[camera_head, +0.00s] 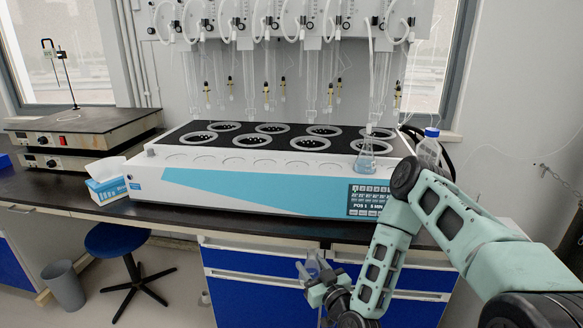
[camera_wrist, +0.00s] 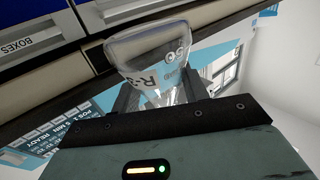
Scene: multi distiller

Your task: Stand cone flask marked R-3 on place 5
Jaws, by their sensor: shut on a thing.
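The cone flask marked R-3 (camera_wrist: 150,62) is clear glass, and its label shows in the wrist view. My gripper (camera_wrist: 160,92) is shut on it, with dark fingers on either side. In the head view my gripper (camera_head: 326,284) is low, in front of the blue cabinets and below the bench top, with the flask (camera_head: 312,266) small and partly hidden there. The distiller (camera_head: 250,187) stands on the bench, with a row of round places along its white front ledge (camera_head: 233,163). I cannot read place numbers, so I cannot tell which is place 5.
Another cone flask (camera_head: 365,160) with bluish contents stands at the ledge's right end. A capped bottle (camera_head: 429,150) is right of the distiller. Glass tubes (camera_head: 310,85) hang above the wells. A tissue box (camera_head: 106,189) and hot plates (camera_head: 80,130) are left. Several ledge places look empty.

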